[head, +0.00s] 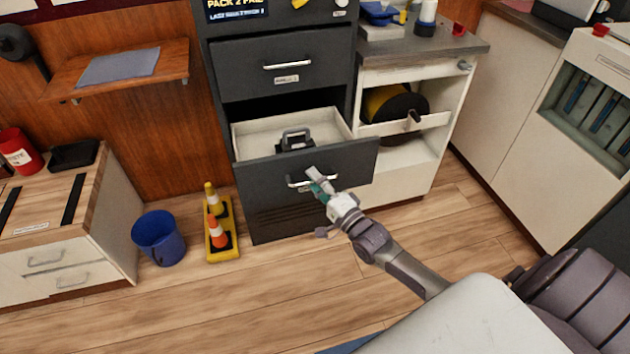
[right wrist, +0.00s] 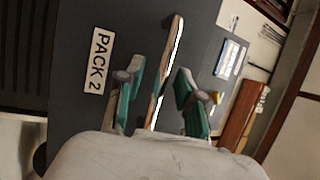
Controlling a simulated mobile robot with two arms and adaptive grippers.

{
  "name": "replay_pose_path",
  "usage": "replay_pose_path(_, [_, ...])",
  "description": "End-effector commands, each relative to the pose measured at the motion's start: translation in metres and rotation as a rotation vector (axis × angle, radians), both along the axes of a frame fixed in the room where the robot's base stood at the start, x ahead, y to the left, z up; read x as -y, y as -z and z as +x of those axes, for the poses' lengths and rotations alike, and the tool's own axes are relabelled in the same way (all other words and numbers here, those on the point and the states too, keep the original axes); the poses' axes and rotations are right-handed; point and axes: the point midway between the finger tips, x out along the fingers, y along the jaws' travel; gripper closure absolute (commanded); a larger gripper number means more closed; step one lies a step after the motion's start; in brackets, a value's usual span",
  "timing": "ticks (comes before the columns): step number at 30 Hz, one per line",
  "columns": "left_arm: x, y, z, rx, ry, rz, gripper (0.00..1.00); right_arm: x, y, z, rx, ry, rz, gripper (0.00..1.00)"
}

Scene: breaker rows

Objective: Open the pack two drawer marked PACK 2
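The PACK 2 drawer (head: 350,163) is the lower drawer of the dark cabinet, and it stands pulled out. A dark object with a handle (head: 295,140) sits inside it. The drawer's bar handle (head: 296,184) is on its front. My right gripper (head: 318,183) is at this handle. In the right wrist view, the gripper (right wrist: 157,95) is open, with its green-padded fingers on either side of the handle (right wrist: 166,70) and gaps visible. The PACK 2 label (right wrist: 97,60) shows there on the drawer front; in the head view I cannot make it out. My left gripper is out of view.
A closed drawer (head: 285,62) is above. A blue bucket (head: 159,238) and orange and yellow cones (head: 217,232) stand on the floor to the left. A white shelf unit with a cable reel (head: 392,107) adjoins on the right.

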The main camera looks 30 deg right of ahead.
Motion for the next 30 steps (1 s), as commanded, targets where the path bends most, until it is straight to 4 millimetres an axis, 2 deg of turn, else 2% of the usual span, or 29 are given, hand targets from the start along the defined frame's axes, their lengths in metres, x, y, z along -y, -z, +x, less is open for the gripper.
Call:
replay_pose_path(8, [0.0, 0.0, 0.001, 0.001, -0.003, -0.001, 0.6, 0.001, 0.002, -0.006, -0.001, -0.001, 0.0, 0.63])
replay_pose_path(11, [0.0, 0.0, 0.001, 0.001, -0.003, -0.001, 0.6, 0.003, 0.005, -0.02, -0.004, 0.0, -0.003, 0.63])
replay_pose_path(21, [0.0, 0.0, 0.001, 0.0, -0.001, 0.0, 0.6, 0.014, 0.018, -0.089, -0.004, -0.001, -0.001, 0.63])
replay_pose_path(24, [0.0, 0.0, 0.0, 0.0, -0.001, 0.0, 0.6, 0.017, 0.02, -0.103, -0.003, -0.001, -0.001, 0.63])
replay_pose_path(30, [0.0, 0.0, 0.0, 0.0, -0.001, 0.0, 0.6, 0.019, 0.021, -0.116, 0.001, 0.0, 0.0, 0.63])
